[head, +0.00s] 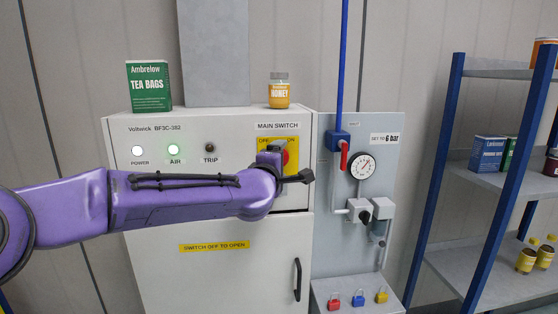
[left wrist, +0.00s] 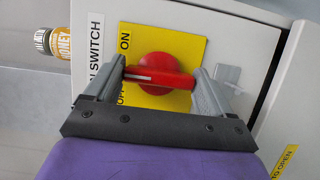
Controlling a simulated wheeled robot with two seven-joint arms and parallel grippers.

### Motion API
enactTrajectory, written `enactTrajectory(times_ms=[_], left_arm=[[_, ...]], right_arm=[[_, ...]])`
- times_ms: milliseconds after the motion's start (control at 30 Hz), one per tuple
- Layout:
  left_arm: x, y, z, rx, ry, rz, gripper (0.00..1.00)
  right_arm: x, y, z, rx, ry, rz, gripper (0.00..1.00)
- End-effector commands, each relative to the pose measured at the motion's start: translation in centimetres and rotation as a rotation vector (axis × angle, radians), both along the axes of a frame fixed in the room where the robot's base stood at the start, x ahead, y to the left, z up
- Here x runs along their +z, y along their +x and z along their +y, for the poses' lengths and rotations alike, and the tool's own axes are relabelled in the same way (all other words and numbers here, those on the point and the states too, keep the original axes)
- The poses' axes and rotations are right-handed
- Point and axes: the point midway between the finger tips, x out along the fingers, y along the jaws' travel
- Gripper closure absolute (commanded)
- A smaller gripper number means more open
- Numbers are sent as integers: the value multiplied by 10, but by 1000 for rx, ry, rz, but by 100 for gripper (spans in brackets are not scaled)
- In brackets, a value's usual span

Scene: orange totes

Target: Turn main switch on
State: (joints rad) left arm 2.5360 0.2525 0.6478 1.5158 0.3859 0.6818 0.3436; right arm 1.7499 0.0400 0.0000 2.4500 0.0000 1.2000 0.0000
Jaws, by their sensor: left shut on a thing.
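The main switch is a red rotary knob (left wrist: 160,72) on a yellow plate (left wrist: 190,48), on the front of a white cabinet (head: 225,270). In the left wrist view a white line lies on the knob handle's left part, and the word ON shows at the plate's edge. My left gripper (left wrist: 158,76) is shut on the knob's handle, one finger at each end. In the head view my left arm covers much of the knob (head: 285,156) and plate (head: 292,142). My right gripper is not in view.
A tea box (head: 149,87) and honey jar (head: 279,90) stand on the cabinet. POWER (head: 138,150) and AIR (head: 173,149) lamps are lit; TRIP (head: 210,148) is dark. A grey panel (head: 390,125) with a gauge (head: 362,166) and red-handled valve (head: 344,155) is to the right.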

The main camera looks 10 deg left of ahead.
Motion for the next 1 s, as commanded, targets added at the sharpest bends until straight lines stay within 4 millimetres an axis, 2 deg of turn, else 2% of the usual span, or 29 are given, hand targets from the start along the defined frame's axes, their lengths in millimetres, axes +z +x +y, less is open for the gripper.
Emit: enactTrajectory(times_ms=[200, 233, 267, 567, 667, 800, 1000], left_arm=[[-1, 0, -1, -3, 7, 0, 47], [-1, 0, -1, -3, 7, 0, 10], [-1, 0, -1, -3, 7, 0, 1], [-2, -6, 0, -2, 4, -1, 0], [-4, -23, 2, -3, 3, -2, 0], [-5, -58, 6, -3, 4, -3, 0], [-2, -95, 10, -3, 5, -3, 0]], right_arm=[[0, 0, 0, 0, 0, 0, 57], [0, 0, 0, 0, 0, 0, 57], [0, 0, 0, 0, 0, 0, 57], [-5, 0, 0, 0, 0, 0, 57], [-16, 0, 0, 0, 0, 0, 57], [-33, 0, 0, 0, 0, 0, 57], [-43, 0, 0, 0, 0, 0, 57]])
